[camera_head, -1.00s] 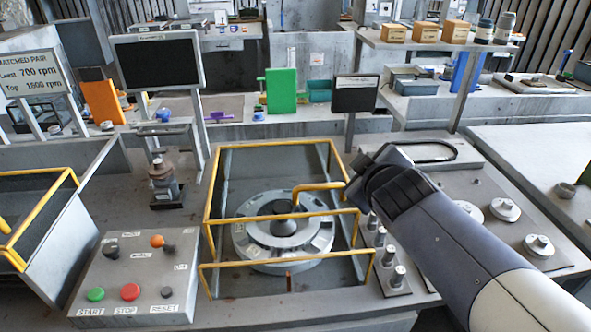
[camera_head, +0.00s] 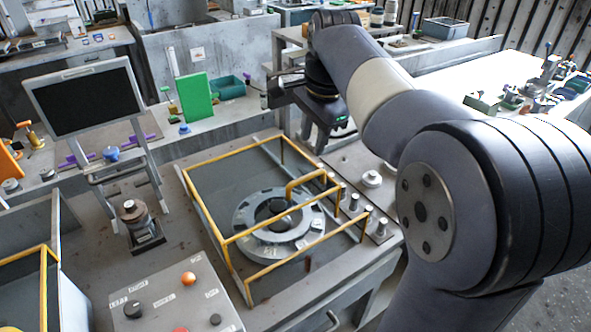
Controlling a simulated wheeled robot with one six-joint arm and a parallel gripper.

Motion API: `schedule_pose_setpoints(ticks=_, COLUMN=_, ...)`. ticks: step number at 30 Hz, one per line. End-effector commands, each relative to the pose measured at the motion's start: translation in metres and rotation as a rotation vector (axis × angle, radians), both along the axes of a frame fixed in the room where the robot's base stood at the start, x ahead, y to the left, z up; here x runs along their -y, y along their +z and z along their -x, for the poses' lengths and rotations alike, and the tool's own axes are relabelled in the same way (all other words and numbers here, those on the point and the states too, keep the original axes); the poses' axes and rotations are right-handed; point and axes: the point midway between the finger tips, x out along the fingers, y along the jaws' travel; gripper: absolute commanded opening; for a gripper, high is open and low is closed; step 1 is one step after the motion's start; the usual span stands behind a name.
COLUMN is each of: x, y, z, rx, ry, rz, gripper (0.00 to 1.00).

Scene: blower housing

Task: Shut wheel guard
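The wheel guard (camera_head: 232,238) is a yellow-railed frame around the wheel bay, with a bent yellow handle (camera_head: 306,180) inside it. Its panels look clear, and I cannot tell for sure how far it is shut. The grey round wheel (camera_head: 250,213) with a dark hub lies below the rails and shows through them. My gripper (camera_head: 320,142) points down beyond the guard's back right corner, above and apart from the handle. It holds nothing that I can see. Its fingers are small and dark, and their opening cannot be made out.
A control box (camera_head: 165,300) with knobs stands at the front left. A small grey device (camera_head: 138,220) and a dark screen (camera_head: 85,97) stand left of the guard. Several metal pegs (camera_head: 354,203) line its right side. A green panel (camera_head: 194,101) stands behind.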

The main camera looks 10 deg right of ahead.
Motion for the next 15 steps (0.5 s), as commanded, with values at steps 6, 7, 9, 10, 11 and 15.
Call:
schedule_pose_setpoints(ticks=6, x=-0.002, y=-0.029, z=-0.004, rx=-0.007, ry=-0.001, rz=-0.001, gripper=0.34)
schedule_pose_setpoints(ticks=7, x=-0.002, y=-0.034, z=-0.005, rx=-0.006, ry=-0.002, rz=0.000, gripper=0.34)
schedule_pose_setpoints(ticks=9, x=-0.003, y=-0.048, z=-0.008, rx=-0.006, ry=-0.002, rz=0.000, gripper=0.34)
schedule_pose_setpoints(ticks=10, x=-0.004, y=-0.054, z=-0.008, rx=-0.006, ry=-0.001, rz=0.000, gripper=0.34)
schedule_pose_setpoints(ticks=11, x=-0.004, y=-0.059, z=-0.010, rx=-0.005, ry=-0.001, rz=0.001, gripper=0.34)
schedule_pose_setpoints(ticks=15, x=-0.006, y=-0.083, z=-0.014, rx=-0.004, ry=0.000, rz=0.001, gripper=0.34)
